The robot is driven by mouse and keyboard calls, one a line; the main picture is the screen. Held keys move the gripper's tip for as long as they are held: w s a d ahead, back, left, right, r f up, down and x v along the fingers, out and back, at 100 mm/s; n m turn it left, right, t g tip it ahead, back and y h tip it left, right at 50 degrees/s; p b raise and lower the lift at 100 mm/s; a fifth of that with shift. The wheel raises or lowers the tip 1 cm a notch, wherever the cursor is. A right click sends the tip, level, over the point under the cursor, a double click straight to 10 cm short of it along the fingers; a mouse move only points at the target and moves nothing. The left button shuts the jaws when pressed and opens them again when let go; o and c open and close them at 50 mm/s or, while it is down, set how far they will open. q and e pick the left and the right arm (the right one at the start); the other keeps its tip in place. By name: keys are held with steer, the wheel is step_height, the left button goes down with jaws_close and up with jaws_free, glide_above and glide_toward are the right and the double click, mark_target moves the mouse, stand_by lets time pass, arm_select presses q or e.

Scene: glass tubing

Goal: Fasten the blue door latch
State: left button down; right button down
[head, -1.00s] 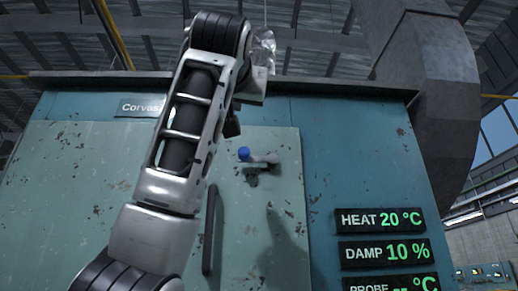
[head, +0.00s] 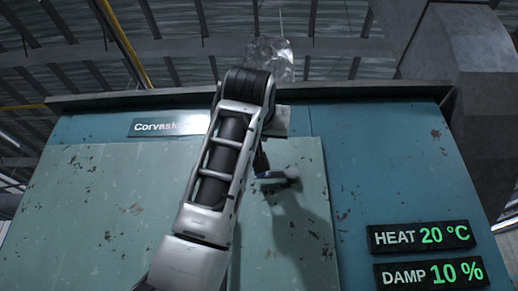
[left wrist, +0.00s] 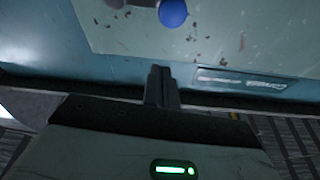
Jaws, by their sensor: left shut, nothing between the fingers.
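The door latch (head: 280,178) is a short grey lever on the pale green door, lying roughly level. Its blue knob is mostly hidden behind my arm and gripper in the head view. The blue knob (left wrist: 173,12) shows at the top edge of the left wrist view, in front of the door. My left gripper (head: 261,162) is shut and empty, close to the knob end of the lever in the head view. In the left wrist view its closed fingers (left wrist: 161,76) appear apart from the knob. My right gripper is not in view.
The pale green door (head: 90,200) fills much of the blue cabinet front (head: 375,165). A Corvask name plate (head: 165,125) is above it. HEAT (head: 421,236) and DAMP (head: 432,273) displays read 20 °C and 10 %. A dark ledge (head: 360,92) runs along the cabinet top.

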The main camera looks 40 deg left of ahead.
arm_select(q)
steer(key=w+a+f+p, duration=0.1)
steer(key=w+a+f, duration=0.1)
steer(key=w, duration=0.1)
steer(key=shift+a+f, duration=0.15)
steer(key=shift+f, duration=0.25)
steer(key=shift+s, duration=0.15)
stand_by(0.3)
